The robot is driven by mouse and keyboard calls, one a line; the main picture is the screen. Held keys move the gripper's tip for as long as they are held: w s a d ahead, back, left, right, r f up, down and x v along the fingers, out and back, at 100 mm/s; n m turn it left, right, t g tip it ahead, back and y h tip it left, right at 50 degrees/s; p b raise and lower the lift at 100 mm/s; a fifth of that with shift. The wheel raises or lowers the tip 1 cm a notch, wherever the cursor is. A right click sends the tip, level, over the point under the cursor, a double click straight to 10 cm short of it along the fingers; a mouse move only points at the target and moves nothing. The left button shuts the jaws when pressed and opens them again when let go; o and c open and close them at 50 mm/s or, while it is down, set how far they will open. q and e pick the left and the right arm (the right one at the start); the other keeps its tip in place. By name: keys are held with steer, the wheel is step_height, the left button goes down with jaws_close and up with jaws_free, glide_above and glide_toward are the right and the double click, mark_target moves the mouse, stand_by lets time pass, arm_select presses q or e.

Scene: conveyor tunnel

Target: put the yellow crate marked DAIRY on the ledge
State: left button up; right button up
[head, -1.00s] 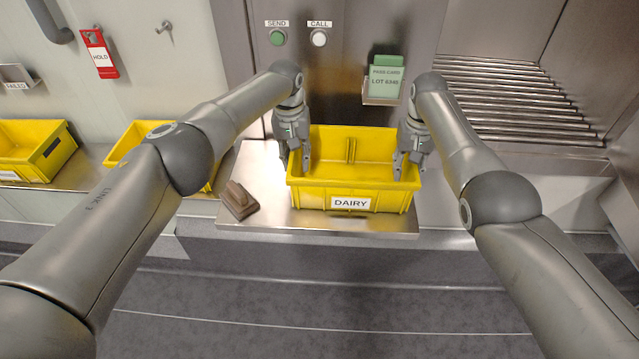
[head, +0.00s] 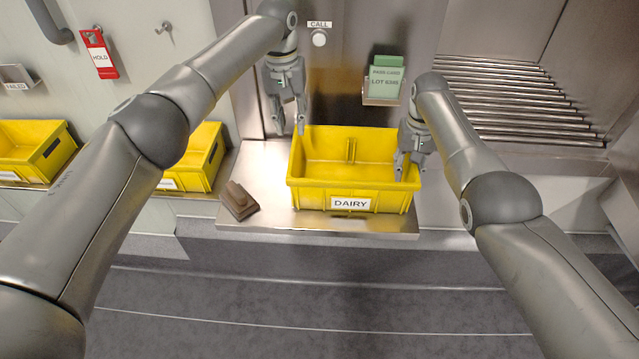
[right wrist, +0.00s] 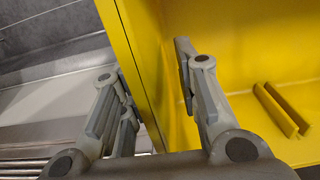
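The yellow crate marked DAIRY (head: 350,203) sits upright and looks empty on the steel ledge (head: 270,218), its label facing me. My left gripper (head: 289,128) is open and empty, above and beyond the crate's back left corner, apart from it. My right gripper (head: 410,167) is at the crate's right wall. In the right wrist view my right gripper (right wrist: 155,85) has its fingers spread, one outside and one inside the wall of the crate (right wrist: 142,60), with gaps showing beside the wall.
A brown wedge-shaped block (head: 239,200) lies on the ledge left of the crate. Two more yellow crates (head: 30,150) stand at the left. A CALL button (head: 319,38), a green pass card (head: 386,80) in a holder and a roller conveyor (head: 520,100) are behind.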

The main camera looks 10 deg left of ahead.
step_height(320, 180, up, 12)
steer(key=shift+f, duration=0.1)
stand_by(0.4)
stand_by(0.4)
